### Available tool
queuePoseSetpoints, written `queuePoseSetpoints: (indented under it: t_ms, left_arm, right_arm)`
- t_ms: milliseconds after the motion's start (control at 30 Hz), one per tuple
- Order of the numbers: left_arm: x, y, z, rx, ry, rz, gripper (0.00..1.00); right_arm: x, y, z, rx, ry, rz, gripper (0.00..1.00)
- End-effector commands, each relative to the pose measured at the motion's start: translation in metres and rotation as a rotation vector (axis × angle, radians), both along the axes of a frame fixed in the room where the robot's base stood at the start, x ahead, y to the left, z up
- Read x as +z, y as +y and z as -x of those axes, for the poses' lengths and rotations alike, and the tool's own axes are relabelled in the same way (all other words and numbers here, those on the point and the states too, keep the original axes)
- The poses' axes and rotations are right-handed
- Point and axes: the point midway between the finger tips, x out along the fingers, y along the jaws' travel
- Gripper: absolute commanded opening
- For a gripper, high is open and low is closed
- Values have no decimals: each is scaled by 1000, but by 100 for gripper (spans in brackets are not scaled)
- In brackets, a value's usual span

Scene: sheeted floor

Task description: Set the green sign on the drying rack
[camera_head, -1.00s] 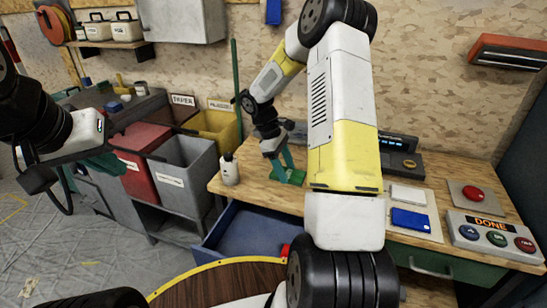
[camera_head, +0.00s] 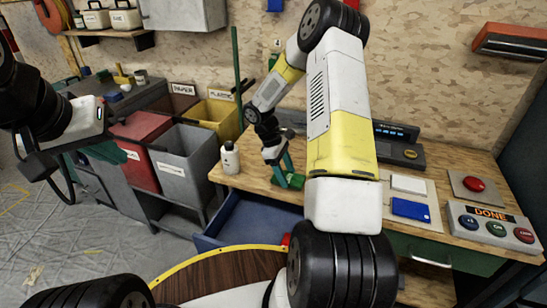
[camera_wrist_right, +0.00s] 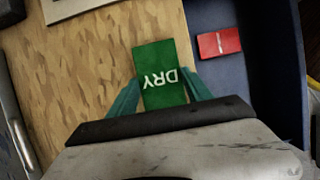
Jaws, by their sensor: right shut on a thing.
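The green sign (camera_wrist_right: 165,75) has white DRY lettering, upside down in the right wrist view. It sits between the teal fingers of my right gripper (camera_wrist_right: 166,98), which is shut on it. In the head view the right gripper (camera_head: 284,166) points down at the workbench's left part, with the green sign (camera_head: 290,180) at its fingertips, at or just above the wood; I cannot tell if it touches. My left gripper (camera_head: 92,158) is at the far left, its teal fingers partly hidden by the arm; its opening is unclear. I cannot make out a drying rack.
A blue open drawer (camera_head: 245,222) lies below the workbench (camera_head: 232,180); a red block (camera_wrist_right: 219,42) is inside. A white bottle (camera_head: 230,158) stands left of the gripper. Grey (camera_head: 187,165) and red (camera_head: 140,165) bins are further left. A button panel (camera_head: 493,228) is at right.

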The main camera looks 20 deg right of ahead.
Motion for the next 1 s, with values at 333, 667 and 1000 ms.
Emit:
queuePoseSetpoints:
  t_ms: [333,667,1000]
  left_arm:
    - [0,0,0,0,0,0,0]
    - [0,0,0,0,0,0,0]
    - [0,0,0,0,0,0,0]
  right_arm:
    - [-1,0,0,0,0,0,13]
    - [-7,0,0,0,1,1,13]
    - [-11,0,0,0,0,0,74]
